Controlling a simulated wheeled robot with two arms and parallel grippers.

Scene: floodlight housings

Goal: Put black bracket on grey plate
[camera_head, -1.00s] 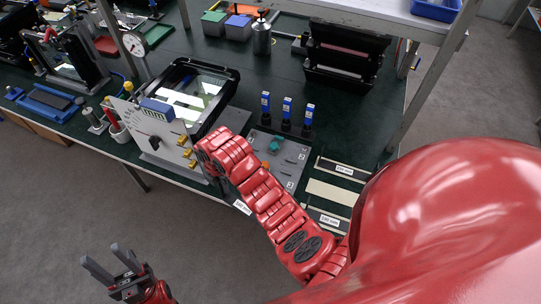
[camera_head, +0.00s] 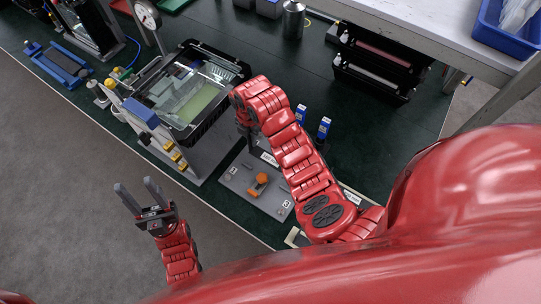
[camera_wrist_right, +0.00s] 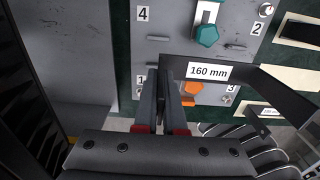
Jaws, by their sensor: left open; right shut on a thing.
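The black bracket (camera_wrist_right: 281,93) is a bent strip with a white "160 mm" label. In the right wrist view my right gripper (camera_wrist_right: 161,88) is shut on its left end and holds it across the grey plate (camera_wrist_right: 165,35). I cannot tell whether bracket and plate touch. The plate is numbered at its corners and carries a teal knob (camera_wrist_right: 207,35) and an orange knob (camera_wrist_right: 193,88). My left gripper (camera_head: 134,187) is open and empty, in front of the bench.
A fixture with a floodlight housing (camera_head: 190,95) and a blue block (camera_head: 141,112) stands left of the plate. Blue-topped posts (camera_head: 323,128) stand behind the plate, partly behind my arm. Green bench (camera_head: 290,62) is clear between.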

